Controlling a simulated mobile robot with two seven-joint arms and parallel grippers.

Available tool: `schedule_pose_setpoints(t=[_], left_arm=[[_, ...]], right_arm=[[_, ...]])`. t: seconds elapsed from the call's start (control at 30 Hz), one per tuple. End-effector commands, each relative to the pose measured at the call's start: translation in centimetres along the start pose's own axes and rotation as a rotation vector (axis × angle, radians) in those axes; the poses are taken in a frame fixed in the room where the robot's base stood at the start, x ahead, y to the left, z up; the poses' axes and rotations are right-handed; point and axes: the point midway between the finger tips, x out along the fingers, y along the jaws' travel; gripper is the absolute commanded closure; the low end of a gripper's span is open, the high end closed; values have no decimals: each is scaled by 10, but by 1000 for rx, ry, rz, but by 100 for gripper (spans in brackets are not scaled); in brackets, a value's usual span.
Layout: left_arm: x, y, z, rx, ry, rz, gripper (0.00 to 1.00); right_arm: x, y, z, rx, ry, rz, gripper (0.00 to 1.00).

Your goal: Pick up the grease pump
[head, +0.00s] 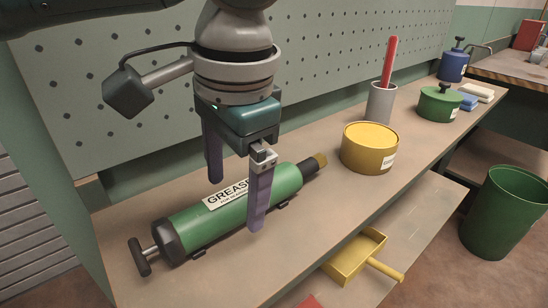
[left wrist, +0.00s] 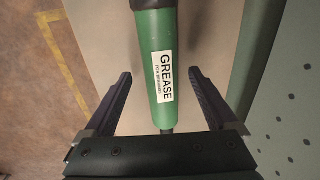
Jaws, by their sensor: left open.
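The grease pump (head: 228,208) is a green cylinder with a white GREASE label, a black T-handle at its near left end and a brass tip at the other. It lies on its side on the bench, on small dark supports. My left gripper (head: 236,205) points down over the pump, its two purple fingers open, one on the far side and one in front of the barrel. In the left wrist view the pump (left wrist: 160,60) passes between the spread fingers (left wrist: 160,100), with a gap on each side. My right gripper is not in view.
On the bench (head: 330,205) stand a yellow tin (head: 368,150), a grey cup (head: 380,103) with a red stick, and a green lidded pot (head: 438,104). A pegboard (head: 330,50) rises behind. A yellow scoop (head: 355,258) lies on the lower shelf. A green bin (head: 505,210) stands right.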

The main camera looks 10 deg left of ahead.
Motion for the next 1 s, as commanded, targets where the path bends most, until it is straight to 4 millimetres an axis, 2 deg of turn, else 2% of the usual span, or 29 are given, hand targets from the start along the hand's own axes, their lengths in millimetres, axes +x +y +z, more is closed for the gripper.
schedule_pose_setpoints(t=[0.03, 0.13, 0.4, 1.0], left_arm=[[9, 0, 0, -1, -2, 0, 8], [18, 0, 0, -1, -1, 0, 8], [20, 0, 0, 1, 2, -1, 9], [20, 0, 0, 0, 2, -1, 77]], right_arm=[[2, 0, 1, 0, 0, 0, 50], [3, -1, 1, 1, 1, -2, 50], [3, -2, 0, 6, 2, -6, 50], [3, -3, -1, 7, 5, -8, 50]])
